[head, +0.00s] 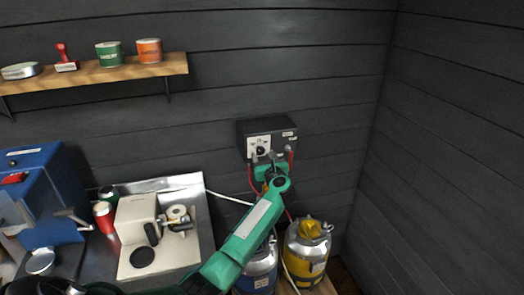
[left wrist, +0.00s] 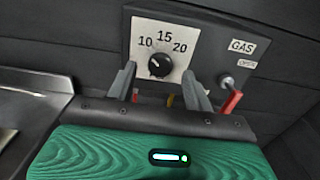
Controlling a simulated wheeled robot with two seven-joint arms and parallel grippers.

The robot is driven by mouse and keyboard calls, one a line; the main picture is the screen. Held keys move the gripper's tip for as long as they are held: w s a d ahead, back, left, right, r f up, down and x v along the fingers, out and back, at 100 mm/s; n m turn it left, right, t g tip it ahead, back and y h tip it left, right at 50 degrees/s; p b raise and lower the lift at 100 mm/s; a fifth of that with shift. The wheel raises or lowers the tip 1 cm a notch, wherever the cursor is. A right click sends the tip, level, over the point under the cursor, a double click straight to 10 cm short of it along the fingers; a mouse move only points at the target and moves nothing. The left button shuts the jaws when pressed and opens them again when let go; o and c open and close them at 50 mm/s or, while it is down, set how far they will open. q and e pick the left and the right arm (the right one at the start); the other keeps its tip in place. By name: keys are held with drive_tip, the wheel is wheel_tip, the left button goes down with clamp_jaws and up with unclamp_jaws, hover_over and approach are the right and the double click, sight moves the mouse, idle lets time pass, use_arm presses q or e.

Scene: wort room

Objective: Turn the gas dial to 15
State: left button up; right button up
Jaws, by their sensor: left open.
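The gas dial (left wrist: 159,65) is a small black knob on a white plate marked 10, 15 and 20, on a dark wall box (head: 268,127). The white dial plate (head: 258,143) also shows in the head view. The knob's pointer is too small to read surely. My left gripper (left wrist: 158,69) is open, with one grey finger on each side of the knob in the picture. I cannot tell whether either finger touches it. In the head view my green left gripper (head: 267,168) is just below the box. My right gripper is not in view.
A red-handled valve (left wrist: 231,98) sits right of the dial, below the GAS label (left wrist: 242,46). Red hoses hang from the box. A yellow-topped canister (head: 307,247) and a blue one (head: 259,270) stand below. A steel counter (head: 168,183) with machines lies left.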

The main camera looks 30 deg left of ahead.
sight(260, 149)
use_arm(q)
drive_tip(key=shift+x, duration=1.4)
drive_tip(key=c, duration=1)
drive_tip(key=shift+o, duration=0.2)
